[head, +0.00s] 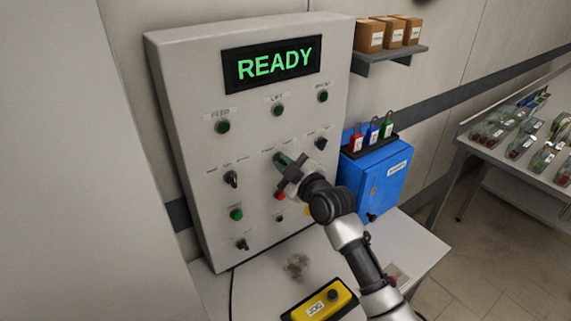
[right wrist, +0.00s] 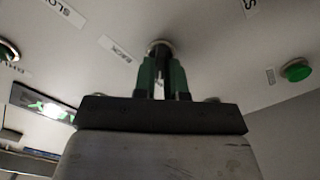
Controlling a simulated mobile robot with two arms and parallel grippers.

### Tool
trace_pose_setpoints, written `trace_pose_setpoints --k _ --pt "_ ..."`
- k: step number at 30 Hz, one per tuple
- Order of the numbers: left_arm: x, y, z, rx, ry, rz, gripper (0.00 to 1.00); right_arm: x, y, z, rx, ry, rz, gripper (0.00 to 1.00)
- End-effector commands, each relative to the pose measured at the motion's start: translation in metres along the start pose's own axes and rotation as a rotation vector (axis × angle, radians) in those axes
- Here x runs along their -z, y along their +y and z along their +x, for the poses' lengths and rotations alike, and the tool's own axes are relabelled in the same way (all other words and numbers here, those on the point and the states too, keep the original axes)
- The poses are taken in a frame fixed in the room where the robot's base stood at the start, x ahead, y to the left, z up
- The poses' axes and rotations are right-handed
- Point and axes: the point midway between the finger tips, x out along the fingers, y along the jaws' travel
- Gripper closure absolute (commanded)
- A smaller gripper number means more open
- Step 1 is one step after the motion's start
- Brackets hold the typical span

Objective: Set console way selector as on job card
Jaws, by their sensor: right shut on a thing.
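The grey console (head: 245,55) stands against the wall, and its display (head: 275,64) reads READY in green. My right gripper (head: 283,163) is at the console face, shut on a selector knob in the middle row. In the right wrist view, the fingers (right wrist: 162,75) close around the dark selector knob (right wrist: 160,48); a label reading BACK is beside it. The knob's pointing direction is largely hidden by my fingers. Other selector knobs sit at left (head: 231,178), lower left (head: 242,244) and right (head: 320,143). No job card is readable. My left gripper is not in view.
A yellow JOG pendant (head: 322,304) lies on the table (head: 405,245) below. A blue box (head: 378,178) with red, blue and green padlocks is to the right of the console. A shelf (head: 390,60) holds cardboard boxes. A bench (head: 480,150) with bagged items stands far right.

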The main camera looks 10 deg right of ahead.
Motion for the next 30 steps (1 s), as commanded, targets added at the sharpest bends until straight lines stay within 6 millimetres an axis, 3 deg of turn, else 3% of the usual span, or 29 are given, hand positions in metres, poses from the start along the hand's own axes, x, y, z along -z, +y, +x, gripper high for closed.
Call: trace_pose_setpoints --k 8,30 --pt "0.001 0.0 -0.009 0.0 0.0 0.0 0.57 0.001 0.002 0.0 0.001 -0.001 0.164 1.0" --pt "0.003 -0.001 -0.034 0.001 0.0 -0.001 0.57 -0.002 0.005 0.0 0.001 -0.003 0.864 1.0"
